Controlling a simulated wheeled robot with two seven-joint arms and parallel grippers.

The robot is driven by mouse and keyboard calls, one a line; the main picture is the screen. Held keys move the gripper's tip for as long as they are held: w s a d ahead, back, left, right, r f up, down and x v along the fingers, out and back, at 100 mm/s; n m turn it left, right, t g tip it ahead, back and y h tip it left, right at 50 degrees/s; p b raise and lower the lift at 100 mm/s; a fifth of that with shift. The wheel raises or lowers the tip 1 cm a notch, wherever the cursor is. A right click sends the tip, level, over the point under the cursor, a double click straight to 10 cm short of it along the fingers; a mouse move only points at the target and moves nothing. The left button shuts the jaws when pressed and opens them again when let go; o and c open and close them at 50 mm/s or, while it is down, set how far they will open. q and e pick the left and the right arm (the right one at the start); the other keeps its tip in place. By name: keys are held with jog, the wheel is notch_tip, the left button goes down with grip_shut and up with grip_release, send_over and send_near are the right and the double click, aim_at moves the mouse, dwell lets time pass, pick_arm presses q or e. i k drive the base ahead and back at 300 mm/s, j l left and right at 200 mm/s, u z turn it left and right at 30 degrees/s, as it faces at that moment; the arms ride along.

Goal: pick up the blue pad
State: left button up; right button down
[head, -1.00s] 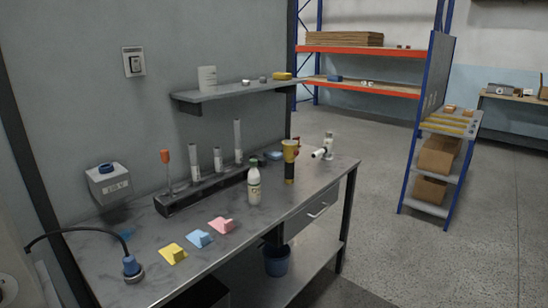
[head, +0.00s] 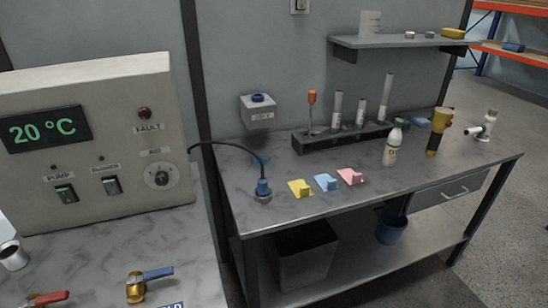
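The blue pad (head: 325,183) lies on the grey workbench (head: 232,199) in the head view, near its front edge. It is light blue with a raised block on it. A yellow pad (head: 299,188) lies just left of it and a pink pad (head: 350,177) just right of it. The blue pad is fully visible and nothing touches it from above. Neither of my grippers is in view.
A hose fitting (head: 263,191) stands left of the pads. Behind them are a tube rack (head: 341,137), a white bottle (head: 393,145) and a yellow-black torch-like item (head: 437,132). A control box (head: 95,137) stands on a left counter. A dark bin (head: 304,256) is under the bench.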

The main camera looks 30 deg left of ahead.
aim_at(416, 119)
jog(key=i+l, duration=0.3)
jog(key=l, duration=0.2)
jog(key=i+l, duration=0.35)
jog(key=l, duration=0.15)
